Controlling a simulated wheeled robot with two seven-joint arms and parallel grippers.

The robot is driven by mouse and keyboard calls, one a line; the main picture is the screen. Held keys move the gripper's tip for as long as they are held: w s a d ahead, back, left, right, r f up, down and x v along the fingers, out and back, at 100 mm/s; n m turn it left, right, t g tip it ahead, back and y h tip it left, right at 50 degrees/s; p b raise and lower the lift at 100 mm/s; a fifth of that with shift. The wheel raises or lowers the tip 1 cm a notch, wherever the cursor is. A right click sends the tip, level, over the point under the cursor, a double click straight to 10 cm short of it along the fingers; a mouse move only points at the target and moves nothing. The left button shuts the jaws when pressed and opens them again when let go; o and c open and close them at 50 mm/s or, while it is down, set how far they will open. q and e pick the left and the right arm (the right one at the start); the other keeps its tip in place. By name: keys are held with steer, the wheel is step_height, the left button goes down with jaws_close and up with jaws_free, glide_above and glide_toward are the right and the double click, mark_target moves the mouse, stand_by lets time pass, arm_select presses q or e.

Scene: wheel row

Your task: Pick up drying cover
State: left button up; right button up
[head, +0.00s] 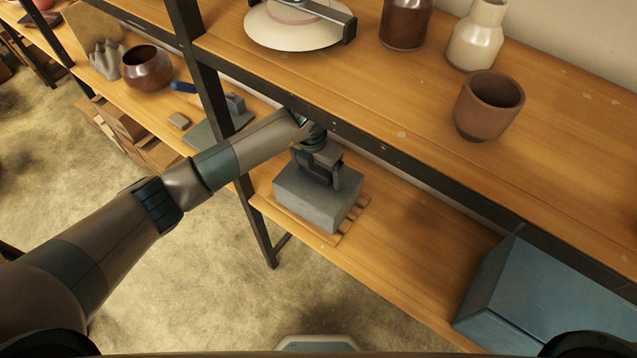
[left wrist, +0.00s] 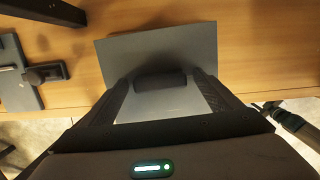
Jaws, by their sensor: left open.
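The drying cover looks like a grey box (head: 312,202) on wooden slats on the lower shelf. Its grey top (left wrist: 190,48) fills the middle of the left wrist view, with a dark handle (left wrist: 160,82) on it. My left gripper (head: 320,178) is right above the box, pointing down. In the left wrist view my open left gripper (left wrist: 161,80) has one finger on each side of the handle, with the handle between the tips. I cannot tell whether the fingers touch it. My right gripper is not in view.
The upper shelf (head: 420,120) overhangs close behind my left wrist, with a brown cup (head: 489,106) near its edge. A dark shelf post (head: 215,100) stands left of the box. A blue box (head: 550,300) is at the lower right. The lower shelf (head: 420,245) is bare between.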

arm_select(q)
steer(key=shift+c, duration=0.3)
steer(key=c, duration=1.4)
steer(key=shift+r, duration=0.15)
